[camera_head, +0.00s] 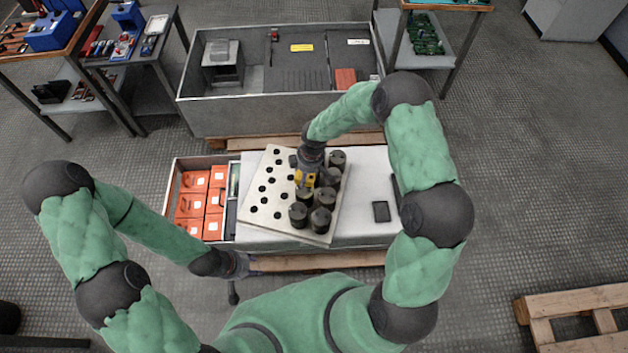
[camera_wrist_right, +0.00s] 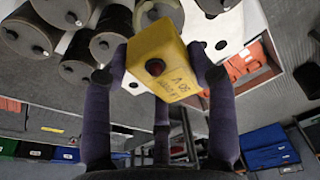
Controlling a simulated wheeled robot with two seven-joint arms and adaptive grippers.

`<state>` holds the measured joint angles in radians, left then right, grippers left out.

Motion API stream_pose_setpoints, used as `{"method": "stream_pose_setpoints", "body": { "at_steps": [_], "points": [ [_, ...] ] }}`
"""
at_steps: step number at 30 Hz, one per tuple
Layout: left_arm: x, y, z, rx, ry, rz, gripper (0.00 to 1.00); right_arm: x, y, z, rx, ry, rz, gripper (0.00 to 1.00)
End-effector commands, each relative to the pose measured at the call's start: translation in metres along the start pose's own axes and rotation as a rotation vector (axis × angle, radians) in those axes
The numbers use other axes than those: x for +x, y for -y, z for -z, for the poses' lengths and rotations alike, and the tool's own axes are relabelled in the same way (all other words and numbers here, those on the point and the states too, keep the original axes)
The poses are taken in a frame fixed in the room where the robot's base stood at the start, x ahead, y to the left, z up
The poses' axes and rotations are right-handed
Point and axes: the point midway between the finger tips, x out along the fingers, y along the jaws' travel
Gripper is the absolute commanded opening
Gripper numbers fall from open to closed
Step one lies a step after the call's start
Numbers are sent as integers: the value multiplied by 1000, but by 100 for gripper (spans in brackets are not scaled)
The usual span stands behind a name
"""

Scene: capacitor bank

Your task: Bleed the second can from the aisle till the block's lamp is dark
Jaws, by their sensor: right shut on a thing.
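Several dark cylindrical cans (camera_head: 321,219) stand in rows on the right part of a pale board (camera_head: 257,218). My right gripper (camera_head: 306,170) is over them, shut on a yellow block (camera_head: 305,181). In the right wrist view the gripper (camera_wrist_right: 160,72) has its fingers around the block (camera_wrist_right: 180,62), which carries printed lettering and a dark, unlit round spot. Cans (camera_wrist_right: 75,60) with small terminals show beyond the block's upper left. I cannot tell whether the block touches a can. My left gripper (camera_head: 238,266) is low at the bench's front left; its fingers are unclear.
An open drawer with orange boxes (camera_head: 188,206) lies left of the board. A small black device (camera_head: 381,211) lies on the bench top (camera_head: 365,176) to the right. A grey crate (camera_head: 245,118) stands behind. A wooden pallet (camera_head: 575,303) is on the floor at right.

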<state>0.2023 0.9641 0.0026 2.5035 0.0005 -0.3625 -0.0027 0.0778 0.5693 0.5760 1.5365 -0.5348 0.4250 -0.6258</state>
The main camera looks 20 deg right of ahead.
Motion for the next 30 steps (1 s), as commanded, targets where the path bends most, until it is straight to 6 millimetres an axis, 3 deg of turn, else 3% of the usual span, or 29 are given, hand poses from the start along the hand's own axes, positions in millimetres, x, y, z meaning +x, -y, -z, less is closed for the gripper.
{"method": "stream_pose_setpoints", "body": {
  "at_steps": [8, 21, 30],
  "points": [
    [6, 2, 1, -1, -1, 0, 40, 9, -2, 2, 8, -1, -1, 14],
    [28, 10, 2, 0, -1, 0, 40, 41, -2, -3, 7, -1, 0, 14],
    [31, 11, 2, 0, -1, 0, 40, 45, -3, -4, 7, -2, -1, 14]
  ]
}}
